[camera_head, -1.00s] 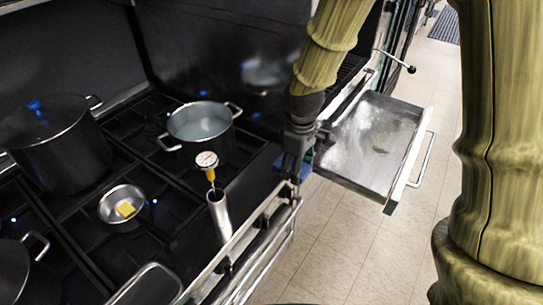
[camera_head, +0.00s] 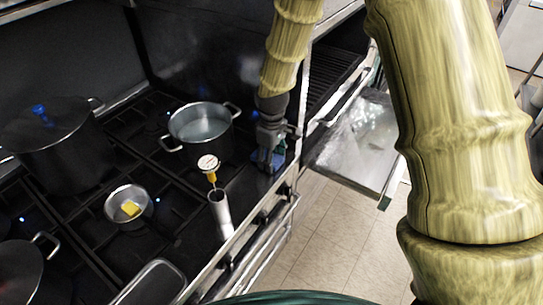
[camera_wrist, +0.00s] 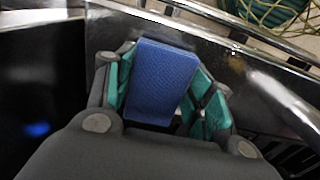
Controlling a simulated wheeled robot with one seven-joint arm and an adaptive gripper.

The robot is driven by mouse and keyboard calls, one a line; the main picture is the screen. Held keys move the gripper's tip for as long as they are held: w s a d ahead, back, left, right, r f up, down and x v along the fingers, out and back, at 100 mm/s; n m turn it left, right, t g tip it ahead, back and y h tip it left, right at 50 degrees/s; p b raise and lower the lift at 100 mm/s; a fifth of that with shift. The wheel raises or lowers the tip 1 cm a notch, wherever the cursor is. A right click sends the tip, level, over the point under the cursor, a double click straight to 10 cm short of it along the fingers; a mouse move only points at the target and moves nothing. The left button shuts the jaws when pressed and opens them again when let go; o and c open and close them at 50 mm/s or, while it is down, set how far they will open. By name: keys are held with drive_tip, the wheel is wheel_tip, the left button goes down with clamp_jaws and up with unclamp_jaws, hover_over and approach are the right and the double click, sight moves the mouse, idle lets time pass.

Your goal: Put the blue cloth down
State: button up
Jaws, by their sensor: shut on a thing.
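The blue cloth (camera_wrist: 160,80) is a folded, textured pad held between the green-lined fingers of my gripper (camera_wrist: 165,108). In the head view only a small blue part of the cloth (camera_head: 280,157) shows beside my gripper (camera_head: 268,158); the rest is hidden. My gripper points down over the dark front right part of the stove (camera_head: 185,235), just inside its front edge. I cannot tell whether the cloth touches the surface.
A pot of liquid (camera_head: 187,132) stands just left of my gripper. A steel cylinder (camera_head: 221,214) with a dial thermometer (camera_head: 208,163) stands nearer. A small pan with a yellow block (camera_head: 130,208) and a lidded pot (camera_head: 45,125) are further left. An open steel drawer (camera_head: 362,140) lies right.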

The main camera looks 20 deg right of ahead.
drive_tip(key=shift+f, duration=0.25)
drive_tip(key=shift+s+f, duration=0.2)
drive_tip(key=shift+f, duration=0.2)
drive_tip(key=o, duration=1)
drive_tip(key=shift+s+f, duration=0.1)
drive_tip(key=shift+o, duration=0.3)
drive_tip(key=shift+w+f, duration=0.1)
drive_tip(key=shift+w, duration=0.1)
drive_tip(key=shift+r, duration=0.2)
drive_tip(key=shift+r, duration=0.55)
wheel_tip(320, 180, up, 12)
drive_tip(key=b, duration=0.2)
drive_tip(key=shift+f, duration=0.2)
